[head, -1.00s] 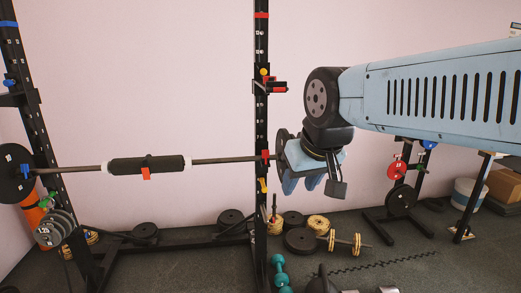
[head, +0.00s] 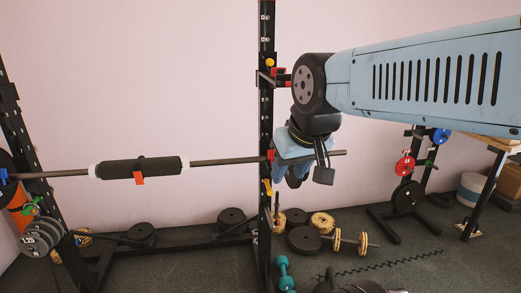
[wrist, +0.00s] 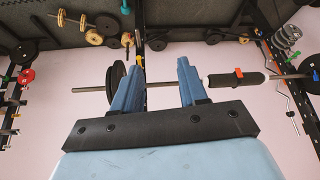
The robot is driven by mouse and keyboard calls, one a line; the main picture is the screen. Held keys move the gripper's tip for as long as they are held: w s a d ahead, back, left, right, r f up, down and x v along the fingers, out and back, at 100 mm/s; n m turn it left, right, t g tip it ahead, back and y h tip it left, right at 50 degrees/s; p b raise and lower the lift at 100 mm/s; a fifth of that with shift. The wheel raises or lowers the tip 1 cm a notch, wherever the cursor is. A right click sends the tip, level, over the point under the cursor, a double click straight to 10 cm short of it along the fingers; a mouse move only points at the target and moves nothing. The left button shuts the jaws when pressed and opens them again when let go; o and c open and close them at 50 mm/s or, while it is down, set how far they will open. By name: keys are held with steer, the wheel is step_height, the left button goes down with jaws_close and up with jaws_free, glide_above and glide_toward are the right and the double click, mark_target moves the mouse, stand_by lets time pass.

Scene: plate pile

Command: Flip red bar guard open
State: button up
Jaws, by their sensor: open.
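A small red piece (head: 271,154), likely the bar guard, sits on the black right rack post (head: 266,110) where the barbell (head: 225,161) meets it. Whether the guard is open or closed is too small to tell. My gripper (head: 293,180) is open and empty, just right of the post at about bar height, overlapping the bar's right end in the picture. In the wrist view its two blue fingers (wrist: 156,78) are spread, with post and bar seen between them. Contact cannot be told.
A black pad (head: 140,168) with a red tab wraps the bar's middle. A red hook (head: 278,73) juts from the post higher up, beside my arm. Weight plates (head: 306,240) and teal dumbbells (head: 283,268) lie on the floor below. Another plate stand (head: 408,196) is at right.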

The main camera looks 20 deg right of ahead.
mark_target(272, 159)
steer(key=shift+w+a, duration=0.1)
steer(key=shift+w, duration=0.2)
steer(key=shift+o, duration=1.4)
steer(key=shift+w, duration=0.3)
steer(key=shift+o, duration=0.6)
steer(key=w+d+f+t, duration=0.1)
steer(key=w+d+f, duration=0.1)
steer(key=w, duration=0.7)
steer(key=w+d+f+m+t+h, duration=0.1)
steer(key=w+d, duration=0.3)
steer(key=w, duration=0.6)
steer(key=shift+w+f+m+t, duration=0.3)
steer(key=shift+f+t, duration=0.3)
steer(key=shift+t, duration=0.2)
steer(key=w+d+f+t, duration=0.1)
steer(key=w+d+f, duration=0.2)
steer(key=w, duration=0.6)
steer(key=w+d+f+t+h, duration=0.1)
steer(key=w+d+f, duration=0.3)
steer(key=w+f, duration=0.3)
steer(key=w+d+f+t, duration=0.2)
steer(key=w+d+f, duration=0.2)
steer(key=w, duration=0.6)
steer(key=shift+w+f+m+h, duration=0.3)
steer(key=shift+w+f, duration=0.1)
steer(key=shift+f, duration=0.25)
